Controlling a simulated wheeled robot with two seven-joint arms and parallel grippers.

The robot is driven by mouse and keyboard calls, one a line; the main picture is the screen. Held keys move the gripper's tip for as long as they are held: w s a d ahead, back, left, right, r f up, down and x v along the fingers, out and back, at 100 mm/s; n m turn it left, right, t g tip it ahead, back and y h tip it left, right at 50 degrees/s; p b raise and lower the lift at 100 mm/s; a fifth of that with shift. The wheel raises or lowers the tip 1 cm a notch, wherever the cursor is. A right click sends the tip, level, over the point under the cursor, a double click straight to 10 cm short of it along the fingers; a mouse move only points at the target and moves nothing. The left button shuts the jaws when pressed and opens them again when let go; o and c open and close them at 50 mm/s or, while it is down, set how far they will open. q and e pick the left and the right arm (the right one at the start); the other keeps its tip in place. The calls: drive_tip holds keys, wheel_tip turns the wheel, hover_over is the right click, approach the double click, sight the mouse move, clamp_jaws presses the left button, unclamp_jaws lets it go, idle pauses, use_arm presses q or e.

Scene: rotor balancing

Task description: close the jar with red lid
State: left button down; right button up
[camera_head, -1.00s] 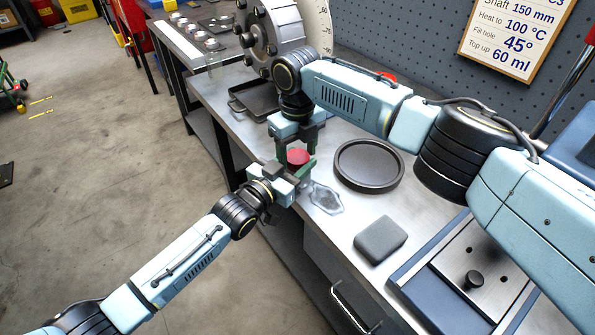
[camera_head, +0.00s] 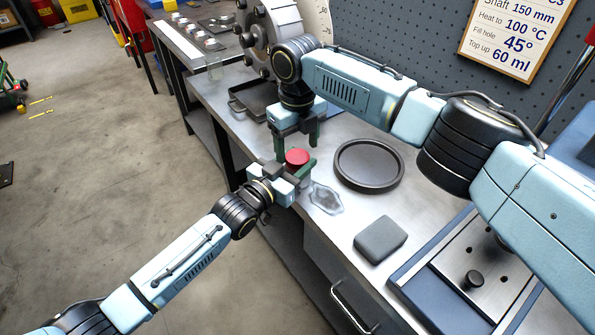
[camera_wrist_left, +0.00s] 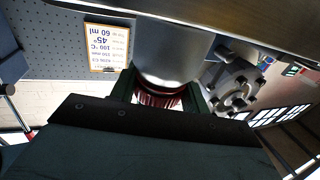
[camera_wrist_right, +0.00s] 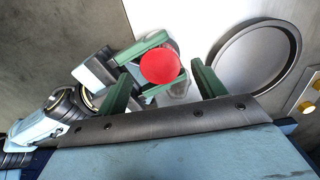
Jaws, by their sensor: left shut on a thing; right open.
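The jar's red lid (camera_head: 297,157) shows on top of the jar, between the fingers of my left gripper (camera_head: 296,172). In the left wrist view the jar body (camera_wrist_left: 168,55) is pale and smooth, with the ridged red lid (camera_wrist_left: 160,98) against it between the green fingers. My left gripper is shut on the jar at the bench's edge. My right gripper (camera_head: 298,135) is open and empty above and behind the lid. In the right wrist view the red lid (camera_wrist_right: 160,66) lies beyond its parted green fingers, apart from them. How tightly the lid sits I cannot tell.
A round dark tray (camera_head: 369,166) lies right of the jar. A clear puddle-like patch (camera_head: 326,198) and a grey block (camera_head: 380,239) are nearer on the bench. A black rectangular tray (camera_head: 256,100) and a large rotor (camera_head: 272,35) stand behind.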

wheel_tip(320, 180, up, 2)
drive_tip(key=shift+r, duration=0.25)
drive_tip(key=o, duration=0.5)
drive_tip(key=shift+o, duration=0.2)
use_arm(q)
drive_tip(key=c, duration=0.6)
unclamp_jaws()
drive_tip(key=shift+c, duration=0.2)
use_arm(e)
wheel_tip(320, 180, up, 12)
